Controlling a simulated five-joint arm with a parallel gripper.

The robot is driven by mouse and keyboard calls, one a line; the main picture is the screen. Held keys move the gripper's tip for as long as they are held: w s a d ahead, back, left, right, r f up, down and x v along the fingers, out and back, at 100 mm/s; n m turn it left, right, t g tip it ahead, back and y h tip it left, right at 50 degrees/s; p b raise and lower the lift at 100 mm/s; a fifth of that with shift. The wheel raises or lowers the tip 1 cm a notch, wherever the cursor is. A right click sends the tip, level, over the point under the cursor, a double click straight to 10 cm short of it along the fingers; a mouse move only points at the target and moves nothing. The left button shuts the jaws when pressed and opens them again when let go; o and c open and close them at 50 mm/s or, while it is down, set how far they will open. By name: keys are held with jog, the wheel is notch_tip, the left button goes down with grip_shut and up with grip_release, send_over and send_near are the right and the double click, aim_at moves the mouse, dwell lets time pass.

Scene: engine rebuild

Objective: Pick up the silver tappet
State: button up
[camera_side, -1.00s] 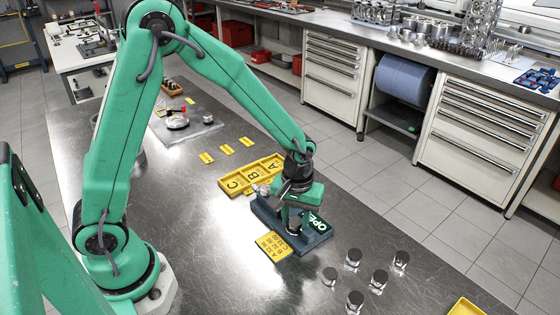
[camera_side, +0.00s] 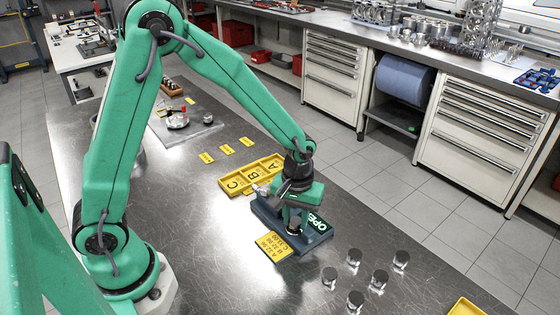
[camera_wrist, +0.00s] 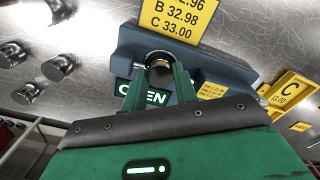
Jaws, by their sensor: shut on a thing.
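A silver tappet (camera_wrist: 158,57), round with a bright rim, is between the two green fingers of my gripper (camera_wrist: 157,78) in the wrist view. The fingers are shut on it. In the side view my gripper (camera_side: 293,222) points down at the dark blue-grey gauge block (camera_side: 318,238), and the tappet is mostly hidden there. The tappet is at the block; I cannot tell whether it rests in it or is just clear of it. The block bears a green panel with white letters, "OPEN", partly covered by a finger in the wrist view.
Several other silver tappets (camera_side: 354,258) stand on the steel table at right. A yellow card with numbers (camera_side: 273,247) lies before the block. A yellow tray marked A, B, C (camera_side: 234,186) is behind it. Another yellow tray (camera_side: 466,307) is at the front edge.

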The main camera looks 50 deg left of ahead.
aim_at(296, 220)
jog(key=shift+r, duration=0.45)
notch_tip(296, 220, up, 3)
jog(key=shift+r, duration=0.1)
jog(key=s+d+r, duration=0.6)
jog(key=s+d, duration=0.2)
jog(key=shift+d+r, duration=0.3)
jog(key=shift+r, duration=0.05)
jog(key=shift+w, duration=0.2)
